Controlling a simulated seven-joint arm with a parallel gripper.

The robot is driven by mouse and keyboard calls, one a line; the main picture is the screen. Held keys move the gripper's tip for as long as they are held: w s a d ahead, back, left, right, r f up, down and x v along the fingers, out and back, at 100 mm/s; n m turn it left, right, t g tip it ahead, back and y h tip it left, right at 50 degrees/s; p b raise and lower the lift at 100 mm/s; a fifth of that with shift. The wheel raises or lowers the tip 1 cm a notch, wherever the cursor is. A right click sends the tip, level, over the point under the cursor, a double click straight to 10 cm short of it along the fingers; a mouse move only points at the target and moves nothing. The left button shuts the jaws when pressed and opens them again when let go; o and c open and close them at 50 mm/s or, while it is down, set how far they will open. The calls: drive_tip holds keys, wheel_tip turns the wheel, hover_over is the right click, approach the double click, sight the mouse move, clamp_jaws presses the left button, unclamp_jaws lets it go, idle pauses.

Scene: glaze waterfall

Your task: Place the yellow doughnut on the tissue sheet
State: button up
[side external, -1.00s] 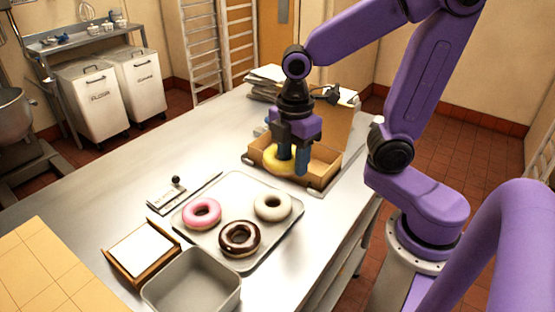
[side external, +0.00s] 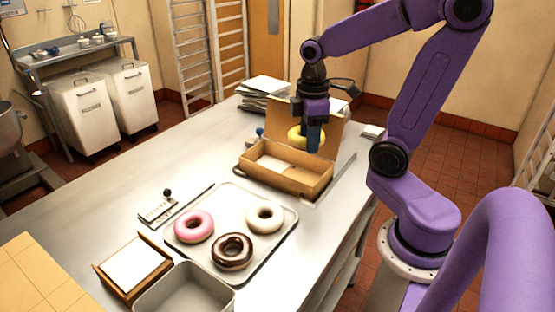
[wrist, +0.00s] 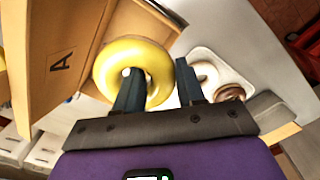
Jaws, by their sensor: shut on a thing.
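The yellow doughnut (side external: 296,137) is held in my gripper (side external: 308,148), raised above the back of the open cardboard box (side external: 302,182), near its lid. In the wrist view, my gripper (wrist: 157,78) is shut on one side of the doughnut (wrist: 106,72). One finger goes through its hole and the other is outside the ring. A white sheet (side external: 274,163) lies inside the box. Another white sheet or stack of sheets (side external: 132,264) lies in a small wooden holder at the lower left. I cannot tell for certain which is the tissue sheet.
A grey tray (side external: 203,252) holds a pink doughnut (side external: 193,227), a chocolate doughnut (side external: 232,251) and a white doughnut (side external: 265,217). An empty metal pan (side external: 185,290) is at the front. The box lid (side external: 325,122) stands up behind the box. The counter's left middle is clear.

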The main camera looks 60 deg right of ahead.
sight(294, 130)
drive_tip(key=w, duration=0.1)
drive_tip(key=w+f, duration=0.1)
drive_tip(key=w, duration=0.1)
drive_tip(key=w+d+f, duration=0.1)
drive_tip(key=w, duration=0.1)
drive_tip(key=shift+f, duration=0.2)
drive_tip(key=w+f, duration=0.1)
drive_tip(key=f, duration=0.1)
drive_tip(key=w+f, duration=0.2)
drive_tip(key=w+d+f, duration=0.1)
drive_tip(key=w+f, duration=0.1)
drive_tip(key=shift+f, duration=1.5)
drive_tip(key=o, duration=1)
drive_tip(key=shift+f, duration=0.1)
drive_tip(key=shift+o, duration=0.2)
